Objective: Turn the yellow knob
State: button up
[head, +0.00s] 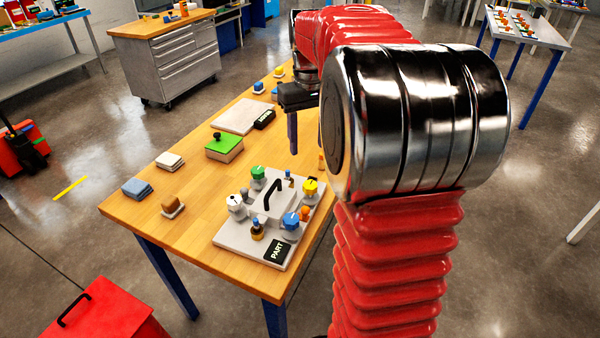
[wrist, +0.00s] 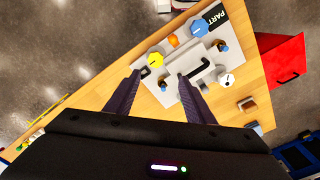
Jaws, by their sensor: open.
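The yellow knob (head: 310,187) sits at the right corner of a pale grey panel (head: 232,234) marked PART, on the wooden table. It also shows in the wrist view (wrist: 155,59), just beyond my fingertips and between their lines. My gripper (wrist: 160,75) is open and empty, with its two dark fingers apart, pointing toward the panel. In the head view one finger (head: 292,132) shows above the table, behind the panel; my arm hides the rest. The gripper appears apart from the knob.
The panel also carries a green knob (head: 258,173), a white knob (head: 236,200), a blue knob (head: 290,220), an orange piece (head: 305,213) and a black handle (head: 272,193). A green-topped block (head: 224,145) stands behind. The table's left side has clear patches.

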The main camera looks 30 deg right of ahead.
aim_at(310, 184)
jog(key=shift+w+d+f, duration=0.15)
jog(key=shift+d+f, duration=0.1)
jog(key=shift+d, duration=0.4)
jog(key=shift+f, duration=0.1)
notch_tip(310, 184, down, 14)
jog(key=shift+r, duration=0.2)
jog(key=shift+c, duration=0.3)
jog(key=c, duration=1)
